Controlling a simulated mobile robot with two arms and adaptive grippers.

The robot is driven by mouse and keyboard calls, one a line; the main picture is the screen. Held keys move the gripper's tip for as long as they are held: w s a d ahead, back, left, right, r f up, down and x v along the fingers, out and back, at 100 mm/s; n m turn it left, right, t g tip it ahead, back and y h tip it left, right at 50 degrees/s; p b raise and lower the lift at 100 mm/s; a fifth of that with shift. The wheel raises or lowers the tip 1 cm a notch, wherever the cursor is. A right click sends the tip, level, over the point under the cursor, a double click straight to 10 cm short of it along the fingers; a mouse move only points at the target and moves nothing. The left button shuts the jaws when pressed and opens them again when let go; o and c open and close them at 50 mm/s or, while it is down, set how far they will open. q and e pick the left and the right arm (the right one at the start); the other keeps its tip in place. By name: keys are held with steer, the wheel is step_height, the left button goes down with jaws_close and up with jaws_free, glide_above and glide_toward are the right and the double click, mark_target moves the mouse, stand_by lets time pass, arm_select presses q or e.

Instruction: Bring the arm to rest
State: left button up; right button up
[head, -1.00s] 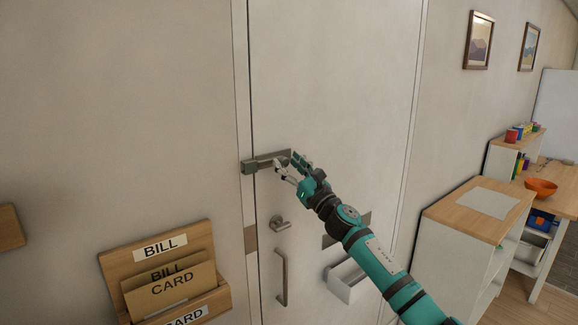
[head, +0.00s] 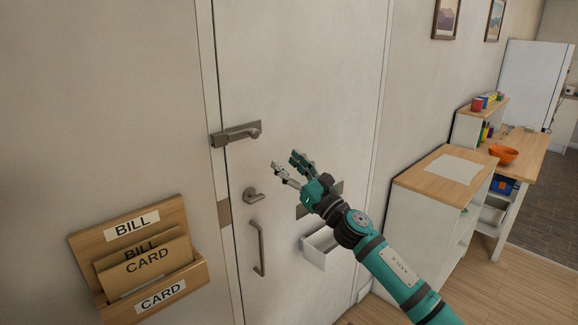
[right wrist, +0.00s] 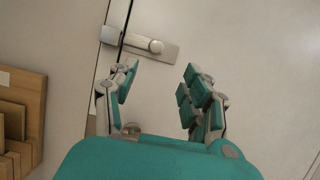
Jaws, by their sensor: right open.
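My right arm (head: 390,265) comes in from the lower right in the head view. Its teal and grey right gripper (head: 284,167) is open and empty, in front of the pale door, apart from it as far as I can tell. The grey latch (head: 236,134) with its lever lies up and left of the gripper. In the right wrist view the latch (right wrist: 150,45) shows beyond the two spread fingers (right wrist: 158,85), with nothing between them. My left gripper is not in view.
A round lock knob (head: 253,195) and an upright pull handle (head: 258,248) sit on the door (head: 300,60). A wooden letter rack (head: 190,272) hangs at left. A white box (head: 318,246) is low on the door. A wood-topped cabinet (head: 415,178) stands at right.

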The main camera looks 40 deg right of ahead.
stand_by(0.5)
step_height(320, 180, down, 39)
steer(key=s+d+m+g+h+b, duration=0.25)
steer(key=m+g+h, duration=0.35)
steer(key=m, duration=1)
steer(key=s+a+f+m+g, duration=0.1)
steer(key=s+f+m+g, duration=0.1)
steer(key=s+f, duration=0.35)
steer(key=s+a+f+m+g, duration=0.1)
steer(key=s+f+m+g, duration=0.15)
steer(key=f, duration=0.65)
steer(key=s+a+f+m+g+y+b, duration=0.1)
steer(key=s+a+f+m+g, duration=0.25)
steer(key=s+f, duration=0.65)
steer(key=s+a+f+m+g+y+b, duration=0.15)
steer(key=s+a+f+m, duration=0.25)
steer(key=s+f, duration=0.6)
steer(key=s+a+f+m+g, duration=0.2)
steer(key=s+a+f, duration=0.1)
steer(key=s, duration=0.5)
steer(key=s+a+f+m+g, duration=0.2)
steer(key=s+a+f, duration=0.2)
steer(key=s, duration=0.4)
steer(key=s+a+f+m+g, duration=0.2)
steer(key=s+a+f+m, duration=0.1)
steer(key=s, duration=0.5)
steer(key=shift+a+f+b, duration=0.4)
steer(key=shift+b, duration=0.05)
